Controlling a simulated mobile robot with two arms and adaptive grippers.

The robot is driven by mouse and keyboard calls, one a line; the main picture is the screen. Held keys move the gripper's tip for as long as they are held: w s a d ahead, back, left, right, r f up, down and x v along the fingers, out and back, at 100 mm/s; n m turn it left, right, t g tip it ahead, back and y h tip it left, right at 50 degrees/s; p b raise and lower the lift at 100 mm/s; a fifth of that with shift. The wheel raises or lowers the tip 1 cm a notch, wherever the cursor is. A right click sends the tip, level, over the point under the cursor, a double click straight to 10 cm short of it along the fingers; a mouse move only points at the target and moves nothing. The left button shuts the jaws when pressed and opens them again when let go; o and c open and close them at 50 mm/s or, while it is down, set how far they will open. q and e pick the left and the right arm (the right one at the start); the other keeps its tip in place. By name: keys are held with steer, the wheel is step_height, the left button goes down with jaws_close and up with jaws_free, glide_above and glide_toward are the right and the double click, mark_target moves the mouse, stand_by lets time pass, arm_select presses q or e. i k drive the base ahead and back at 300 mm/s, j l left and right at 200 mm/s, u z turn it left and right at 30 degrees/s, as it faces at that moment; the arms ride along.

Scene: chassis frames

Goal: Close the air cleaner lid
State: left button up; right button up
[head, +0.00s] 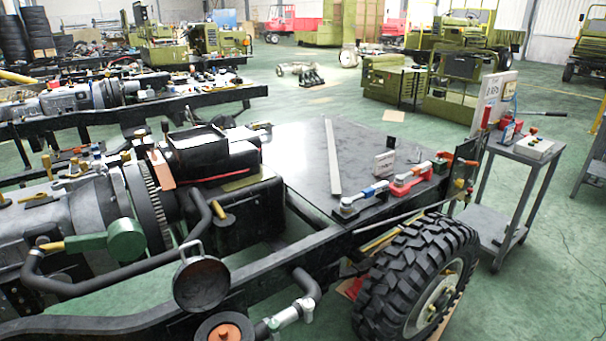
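A round black can-like part (201,283) is at the lower middle of the head view, at the near side of the engine. Neither of my grippers shows in the head view.
A black hose (110,265) curves in front of the engine (50,215). A flat dark deck (290,150) carries a pale bar (333,157) and red and blue clamps. A large tyre (415,280) and a grey cart (515,160) stand at right. Green floor is open beyond.

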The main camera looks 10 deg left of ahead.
mark_target(201, 283)
steer(key=k+j+u, duration=0.1)
steer(key=u, duration=1.15)
